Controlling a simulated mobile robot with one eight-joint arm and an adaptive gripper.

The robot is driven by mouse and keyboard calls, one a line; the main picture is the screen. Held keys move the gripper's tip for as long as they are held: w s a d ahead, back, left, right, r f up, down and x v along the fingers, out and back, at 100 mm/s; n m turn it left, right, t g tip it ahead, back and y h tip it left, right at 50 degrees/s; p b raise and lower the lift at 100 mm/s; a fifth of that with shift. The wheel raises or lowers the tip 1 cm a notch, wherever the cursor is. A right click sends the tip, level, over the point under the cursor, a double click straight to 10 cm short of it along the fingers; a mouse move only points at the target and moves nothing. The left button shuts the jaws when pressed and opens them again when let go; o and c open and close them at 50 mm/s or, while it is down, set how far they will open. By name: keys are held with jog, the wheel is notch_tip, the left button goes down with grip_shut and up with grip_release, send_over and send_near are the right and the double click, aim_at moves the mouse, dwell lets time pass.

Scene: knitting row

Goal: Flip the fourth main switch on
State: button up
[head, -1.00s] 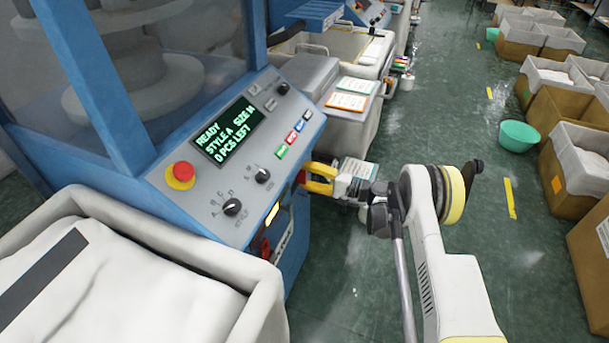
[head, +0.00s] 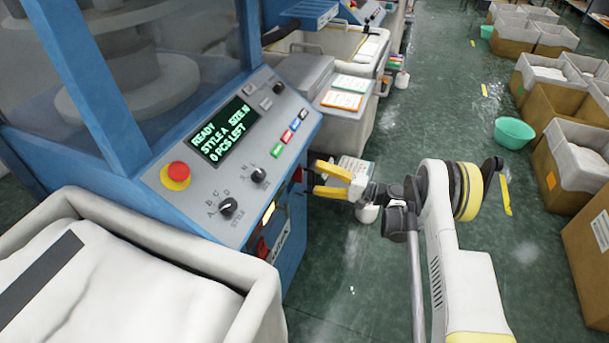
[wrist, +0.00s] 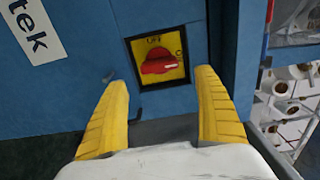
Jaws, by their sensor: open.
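The main switch (wrist: 159,62) is a red rotary handle on a yellow plate in a black frame, on the blue machine's side. In the wrist view "OFF" reads above the handle and a partly visible letter is at its right. The red handle looks broad and lies roughly across the plate; I cannot tell its exact setting. My gripper (head: 316,179) is open and empty beside the machine's side panel. In the wrist view its yellow fingers (wrist: 167,88) stand apart, left and right below the switch, not touching the handle.
The control panel has a lit display (head: 223,130), a red stop button (head: 176,174) and black knobs. A cloth-filled bin (head: 236,322) stands in front of the machine. A green tub (head: 515,132) and cartons (head: 575,160) stand at the right. The floor aisle between is clear.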

jog(key=v, duration=0.5)
jog(key=shift+s+d, duration=0.15)
jog(key=shift+d, duration=0.2)
notch_tip(320, 180, up, 12)
jog(key=a+h, duration=0.1)
jog(key=h, duration=0.3)
jog(key=s+r+n+h, duration=0.1)
jog(key=s+r+h, duration=0.3)
jog(key=s+r, duration=0.4)
jog(key=s+d+r+n+h, duration=0.1)
jog(key=s+d+h, duration=0.2)
jog(key=s, duration=0.6)
jog(key=s+d+r+n+h, duration=0.1)
jog(key=s+d+h, duration=0.2)
jog(key=s, duration=0.6)
jog(key=s+d+r+n+t+h, duration=0.1)
jog(key=s+d+r+h, duration=0.1)
jog(key=s+d, duration=0.3)
jog(key=s+h, duration=0.1)
jog(key=s, duration=0.3)
jog(key=shift+s, duration=0.35)
